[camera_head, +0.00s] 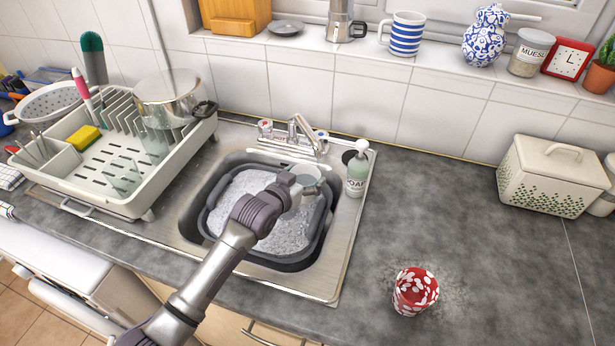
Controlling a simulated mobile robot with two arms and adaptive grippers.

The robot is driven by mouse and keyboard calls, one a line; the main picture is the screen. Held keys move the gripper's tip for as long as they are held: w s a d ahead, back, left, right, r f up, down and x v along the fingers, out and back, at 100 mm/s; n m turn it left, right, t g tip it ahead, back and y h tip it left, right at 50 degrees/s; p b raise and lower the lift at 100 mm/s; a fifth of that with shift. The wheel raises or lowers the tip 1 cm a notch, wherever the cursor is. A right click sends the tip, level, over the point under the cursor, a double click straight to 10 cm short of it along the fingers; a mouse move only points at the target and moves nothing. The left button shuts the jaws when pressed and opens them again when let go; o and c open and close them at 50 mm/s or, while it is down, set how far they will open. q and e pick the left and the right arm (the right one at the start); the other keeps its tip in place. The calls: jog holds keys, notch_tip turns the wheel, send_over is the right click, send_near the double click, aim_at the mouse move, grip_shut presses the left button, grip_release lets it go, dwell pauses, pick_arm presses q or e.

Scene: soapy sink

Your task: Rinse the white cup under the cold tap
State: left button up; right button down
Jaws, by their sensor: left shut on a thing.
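The white cup (309,174) is held over the far right part of the sink, just below and in front of the mixer tap (298,130). My left gripper (297,186) is shut on it, and my wrist hides part of the gripper and cup. The tap has a red-marked handle (265,129) on the left and a blue-marked handle (322,136) on the right. I cannot make out running water at the spout. My right gripper is not in view.
A grey basin of suds (312,240) fills the sink. A soap bottle (356,172) stands at its right edge. A red spotted cup (414,291) stands on the right counter, which is mostly clear.

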pick_arm(q)
jog(key=shift+s+f+p+v, duration=0.1)
jog(key=shift+f+p+v, duration=0.05)
jog(key=shift+p+v, duration=0.6)
jog(key=shift+s+f+p+v, duration=0.1)
jog(key=shift+f+p+v, duration=0.1)
jog(key=shift+p+v, duration=0.55)
jog(key=s, duration=0.1)
jog(key=s+a+p, duration=0.1)
jog(key=s, duration=0.1)
jog(key=s+a+r+p, duration=0.1)
jog(key=s+r+p, duration=0.3)
jog(key=p, duration=0.2)
jog(key=shift+s+a+p, duration=0.3)
jog(key=shift+a+p, duration=0.05)
jog(key=shift+p, duration=0.05)
dwell(0.5)
